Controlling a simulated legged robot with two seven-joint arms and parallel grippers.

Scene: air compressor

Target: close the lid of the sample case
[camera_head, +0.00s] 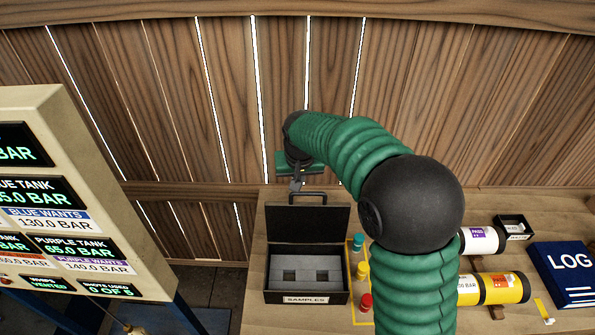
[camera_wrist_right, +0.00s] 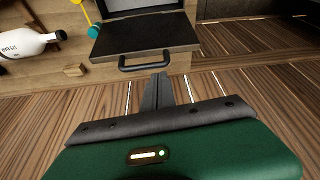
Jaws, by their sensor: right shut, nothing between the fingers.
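The black sample case (camera_head: 272,296) stands on the wooden bench with a "SAMPLES" label on its front. Its lid (camera_head: 308,222) is open and stands up at the back, with a handle (camera_head: 308,198) on its top edge. The grey insert inside has two square recesses that look empty. My right gripper (camera_head: 297,184) is shut and empty, just above and behind the handle. In the right wrist view, the shut fingers (camera_wrist_right: 158,82) point at the handle (camera_wrist_right: 150,62), close to it; I cannot tell whether they touch. The left gripper is not in view.
Teal, yellow and red capped vials (camera_head: 362,272) stand in a yellow-outlined area right of the case. White and yellow tanks (camera_head: 505,289), a small black tray (camera_head: 514,228) and a blue log book (camera_head: 566,272) lie further right. A gauge panel (camera_head: 75,190) is at left.

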